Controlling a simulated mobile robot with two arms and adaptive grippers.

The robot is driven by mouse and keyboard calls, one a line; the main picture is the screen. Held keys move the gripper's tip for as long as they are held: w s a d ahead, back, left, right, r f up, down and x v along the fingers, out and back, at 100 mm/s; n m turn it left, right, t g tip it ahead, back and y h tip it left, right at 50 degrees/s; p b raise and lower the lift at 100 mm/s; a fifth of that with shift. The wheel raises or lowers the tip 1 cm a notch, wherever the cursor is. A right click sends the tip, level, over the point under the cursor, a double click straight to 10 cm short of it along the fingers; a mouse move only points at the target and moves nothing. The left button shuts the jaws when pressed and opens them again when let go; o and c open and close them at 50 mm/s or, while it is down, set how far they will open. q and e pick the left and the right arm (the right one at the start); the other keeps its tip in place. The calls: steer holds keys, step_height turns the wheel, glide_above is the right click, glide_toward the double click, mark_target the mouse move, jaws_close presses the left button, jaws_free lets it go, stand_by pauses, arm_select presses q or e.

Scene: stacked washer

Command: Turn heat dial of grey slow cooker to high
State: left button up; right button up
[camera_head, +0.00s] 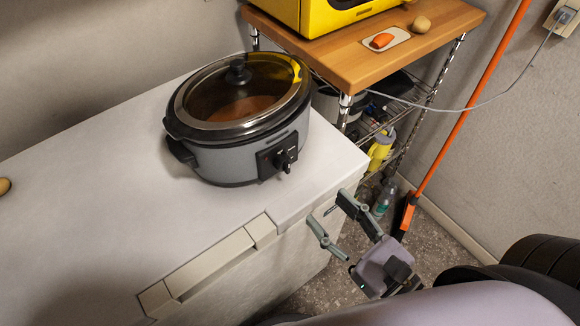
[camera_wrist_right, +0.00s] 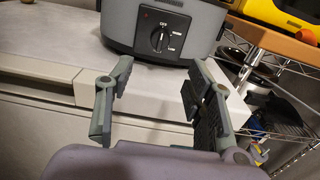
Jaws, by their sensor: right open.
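The grey slow cooker (camera_head: 226,155) stands on the white chest top, with a black rim and a glass lid showing brownish contents. Its black dial (camera_head: 283,165) sits on a dark panel at the front right. In the right wrist view the dial (camera_wrist_right: 159,38) is straight ahead, its marker pointing up toward the top label, with other labels to its right. My right gripper (camera_head: 330,221) is open and empty, in front of and below the cooker, apart from it. Its two fingers (camera_wrist_right: 158,92) frame the space below the dial. My left gripper is not in view.
The white chest (camera_head: 90,190) has a handle (camera_head: 210,265) along its front edge. To the right, a wire shelf with a wooden top (camera_head: 370,45) bears a yellow appliance (camera_head: 318,14). An orange-handled broom (camera_head: 470,100) leans by the wall. The chest top left of the cooker is mostly clear.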

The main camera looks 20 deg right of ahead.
mark_target(289, 169)
steer(key=p+x, duration=0.4)
steer(key=x, duration=0.6)
steer(key=shift+w+a+r+p, duration=0.1)
steer(key=shift+w+r+p, duration=0.05)
steer(key=shift+w+p, duration=0.15)
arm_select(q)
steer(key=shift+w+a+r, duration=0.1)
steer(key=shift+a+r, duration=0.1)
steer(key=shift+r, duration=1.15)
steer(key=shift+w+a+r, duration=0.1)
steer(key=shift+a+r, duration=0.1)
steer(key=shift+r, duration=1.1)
arm_select(e)
steer(key=shift+w+a, duration=0.25)
steer(key=shift+w, duration=0.35)
steer(key=shift+c, duration=0.3)
jaws_close()
